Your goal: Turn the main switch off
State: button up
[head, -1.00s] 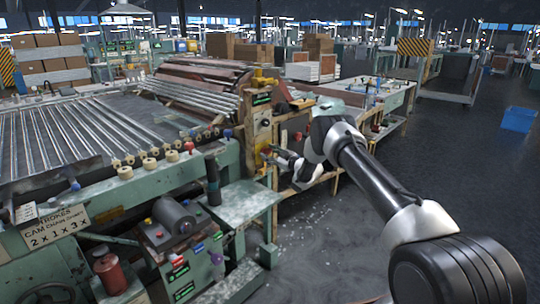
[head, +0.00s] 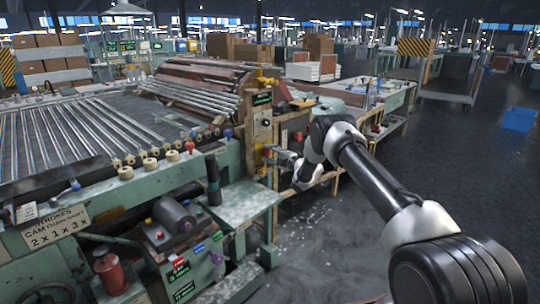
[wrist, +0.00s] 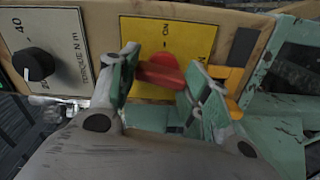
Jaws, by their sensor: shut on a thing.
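The main switch shows in the wrist view as a red handle (wrist: 162,70) on a yellow plate (wrist: 190,38) with the word ON beside it. The handle lies roughly across the picture, between the two fingers of my gripper (wrist: 163,78). The gripper is shut on it, with one finger at each end of the red part. In the head view my gripper (head: 277,157) is at the front of the wooden post that carries the yellow plate (head: 261,161). The fingers partly hide the handle there, and its exact angle is hard to tell.
A black knob (wrist: 38,64) on a white torque dial is left of the switch in the wrist view. Open floor (head: 430,150) lies to the right.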

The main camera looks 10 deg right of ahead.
jog(key=shift+f+n, duration=0.1)
jog(key=shift+n, duration=1)
jog(key=o, duration=1)
jog(key=v, duration=1.2)
